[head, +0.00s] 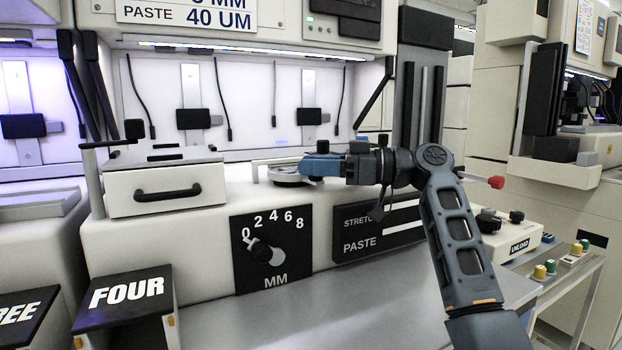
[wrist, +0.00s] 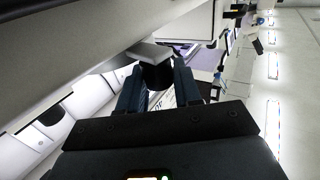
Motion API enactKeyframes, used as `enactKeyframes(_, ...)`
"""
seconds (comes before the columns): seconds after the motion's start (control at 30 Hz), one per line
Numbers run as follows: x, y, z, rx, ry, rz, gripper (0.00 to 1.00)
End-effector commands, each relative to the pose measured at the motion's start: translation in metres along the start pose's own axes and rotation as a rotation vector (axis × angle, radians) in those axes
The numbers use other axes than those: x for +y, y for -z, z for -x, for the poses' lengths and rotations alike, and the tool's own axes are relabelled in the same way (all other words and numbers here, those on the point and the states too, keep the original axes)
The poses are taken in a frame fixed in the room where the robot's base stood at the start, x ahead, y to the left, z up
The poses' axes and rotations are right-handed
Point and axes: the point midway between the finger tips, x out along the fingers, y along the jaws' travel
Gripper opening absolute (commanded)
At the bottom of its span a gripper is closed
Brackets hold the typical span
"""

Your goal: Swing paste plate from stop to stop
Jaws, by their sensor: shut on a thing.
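My gripper (head: 308,166) reaches left over the machine's white deck, level with the deck top. A round grey plate with a dark rim (head: 285,177), which looks like the paste plate, lies just at and below the fingertips. In the wrist view, the two blue fingers of my gripper (wrist: 160,84) are closed around a dark knob (wrist: 157,73). The knob joins a light grey arm or plate edge (wrist: 148,53). The fingers hide part of the plate in the head view. I cannot make out both stops.
A white lidded box with a black handle (head: 165,187) stands left on the deck. A black dial panel (head: 271,248) and a "STRETCH PASTE" panel (head: 380,230) are on the front. The "UNLOAD" box (head: 515,240) is at right. The grey bench top (head: 330,320) is clear.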

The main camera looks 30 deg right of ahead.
Motion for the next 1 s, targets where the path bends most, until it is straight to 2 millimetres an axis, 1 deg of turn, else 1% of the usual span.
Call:
enactKeyframes(0.03, 0.0012, -0.0027, 0.0004, -0.003, 0.012, -0.003, 0.00)
enactKeyframes(0.2, 0.0022, -0.0018, 0.0015, -0.002, 0.036, -0.002, 0.00)
enactKeyframes(0.6, 0.0026, -0.0018, 0.0016, -0.003, 0.039, -0.003, 0.00)
enactKeyframes(0.63, 0.0027, -0.0018, 0.0016, -0.003, 0.039, -0.003, 0.36)
enactKeyframes(0.8, 0.0026, -0.0012, 0.0017, -0.002, 0.039, -0.002, 0.52)
enactKeyframes(1.0, 0.0026, -0.0007, 0.0019, -0.002, 0.038, -0.002, 0.52)
